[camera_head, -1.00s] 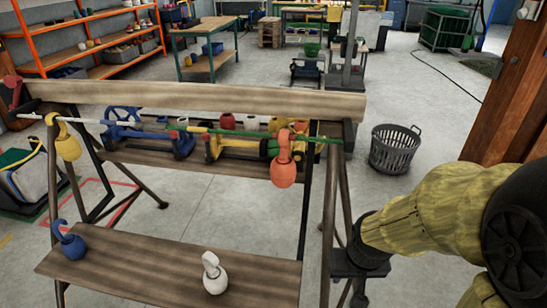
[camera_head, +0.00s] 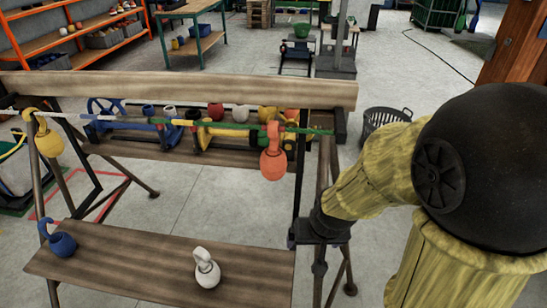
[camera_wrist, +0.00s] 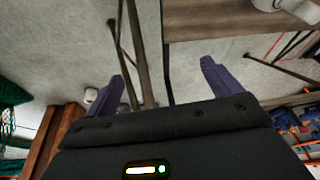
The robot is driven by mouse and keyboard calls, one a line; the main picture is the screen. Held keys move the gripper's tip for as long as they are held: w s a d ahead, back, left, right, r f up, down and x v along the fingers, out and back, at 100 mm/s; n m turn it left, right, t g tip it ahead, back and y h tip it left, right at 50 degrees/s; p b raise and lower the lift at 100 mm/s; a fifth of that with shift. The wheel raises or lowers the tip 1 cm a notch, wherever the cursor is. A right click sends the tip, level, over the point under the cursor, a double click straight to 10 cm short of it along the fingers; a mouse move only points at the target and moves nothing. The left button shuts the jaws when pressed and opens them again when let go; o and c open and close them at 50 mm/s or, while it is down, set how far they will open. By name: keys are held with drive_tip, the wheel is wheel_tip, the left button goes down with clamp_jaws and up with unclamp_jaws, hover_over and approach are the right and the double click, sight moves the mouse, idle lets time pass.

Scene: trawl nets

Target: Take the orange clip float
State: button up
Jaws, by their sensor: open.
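The orange clip float (camera_head: 273,165) hangs by its clip from the thin horizontal rod (camera_head: 225,126), near the rod's right end. It does not show in the wrist view. My gripper (camera_wrist: 163,76) is open in the wrist view, with bare floor and a frame leg between its two purple fingers. In the head view, my wrist end is right of the orange float and lower, apart from it, beside the right legs of the frame.
A yellow clip float (camera_head: 48,143) hangs at the rod's left end. A blue float (camera_head: 62,244) and a white float (camera_head: 207,273) stand on the lower wooden shelf (camera_head: 130,262). Coloured pieces lie on the bench behind the rod. A grey basket (camera_head: 376,120) stands on the floor behind.

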drive_tip(key=w+a+m+t+p, duration=0.2)
drive_tip(key=w+a+p, duration=0.2)
drive_tip(key=w+a, duration=0.3)
drive_tip(key=m+t+h+p, duration=0.1)
drive_tip(key=t+h+p, duration=0.6)
drive_tip(key=t+p, duration=0.35)
approach(268, 169)
drive_tip(key=s, duration=0.1)
drive_tip(key=s+a, duration=0.1)
drive_tip(key=s+b, duration=0.1)
drive_tip(key=shift+a+f+t, duration=0.2)
drive_tip(key=shift+f+t, duration=0.05)
drive_tip(key=shift+f, duration=0.1)
drive_tip(key=p+x, duration=0.3)
drive_tip(key=x, duration=0.8)
drive_tip(key=shift+w+d+r, duration=0.1)
drive_tip(key=shift+w+d, duration=0.2)
drive_tip(key=shift+w, duration=0.1)
drive_tip(key=shift+w, duration=0.1)
